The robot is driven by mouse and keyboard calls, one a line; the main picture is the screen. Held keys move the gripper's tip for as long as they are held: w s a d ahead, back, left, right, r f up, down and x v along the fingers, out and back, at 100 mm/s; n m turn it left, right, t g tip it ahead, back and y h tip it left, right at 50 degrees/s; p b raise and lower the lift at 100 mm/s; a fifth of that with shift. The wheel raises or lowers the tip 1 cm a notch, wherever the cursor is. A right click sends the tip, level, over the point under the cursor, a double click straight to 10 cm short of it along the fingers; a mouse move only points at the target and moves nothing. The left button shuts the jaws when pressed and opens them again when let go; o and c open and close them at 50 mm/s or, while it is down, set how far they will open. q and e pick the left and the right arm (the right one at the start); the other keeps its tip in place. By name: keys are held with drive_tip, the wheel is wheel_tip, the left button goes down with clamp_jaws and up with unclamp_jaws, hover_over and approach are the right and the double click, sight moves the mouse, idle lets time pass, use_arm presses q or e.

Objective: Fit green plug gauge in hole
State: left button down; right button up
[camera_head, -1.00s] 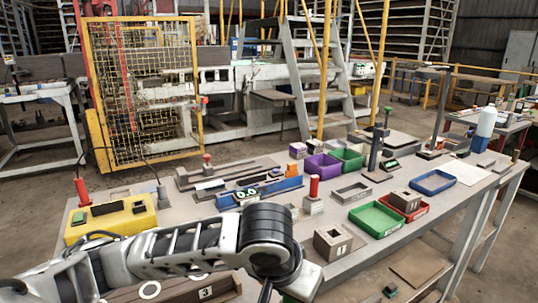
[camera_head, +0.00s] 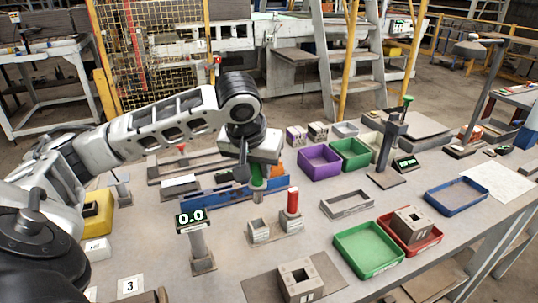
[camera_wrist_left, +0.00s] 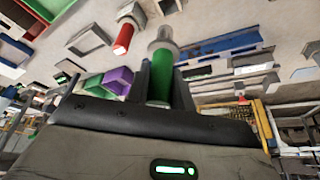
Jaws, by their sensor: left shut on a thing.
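My left gripper (camera_head: 256,168) is shut on the green plug gauge (camera_head: 257,182), held above the table with its tip downward. In the left wrist view the green handle (camera_wrist_left: 160,82) sits between the fingers, with its grey metal end (camera_wrist_left: 160,45) beyond them. A hollow brick (camera_head: 300,282) with a square opening on top stands at the front of the table. Another hollow brick (camera_head: 411,224) sits in a red tray (camera_head: 433,238). A small grey block (camera_head: 259,232) stands empty below the gauge. My right gripper is out of view.
A red-handled gauge (camera_head: 292,204) stands upright close to the right of the gripper. A display post (camera_head: 198,242) reading 0.0 stands front left. Green (camera_head: 368,262), purple (camera_head: 320,161) and blue (camera_head: 456,195) trays lie to the right.

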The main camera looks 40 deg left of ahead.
sight(256, 199)
use_arm(q)
drive_tip(key=shift+s+f, duration=0.1)
drive_tip(key=shift+f, duration=0.35)
wheel_tip(256, 199, down, 4)
drive_tip(key=shift+f+b, duration=0.25)
drive_tip(key=shift+b, duration=0.5)
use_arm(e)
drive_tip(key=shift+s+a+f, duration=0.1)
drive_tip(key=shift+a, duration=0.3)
use_arm(q)
drive_tip(key=shift+f+p, duration=0.25)
drive_tip(key=shift+p, duration=0.05)
drive_tip(key=shift+f, duration=0.1)
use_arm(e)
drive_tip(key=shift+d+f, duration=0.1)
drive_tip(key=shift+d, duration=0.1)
use_arm(q)
drive_tip(key=shift+s+f+b, duration=0.1)
drive_tip(key=shift+f+b, duration=0.2)
drive_tip(key=shift+f, duration=0.45)
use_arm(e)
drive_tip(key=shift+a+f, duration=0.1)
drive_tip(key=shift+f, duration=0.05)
use_arm(q)
drive_tip(key=shift+f+b, duration=0.4)
drive_tip(key=shift+f, duration=0.7)
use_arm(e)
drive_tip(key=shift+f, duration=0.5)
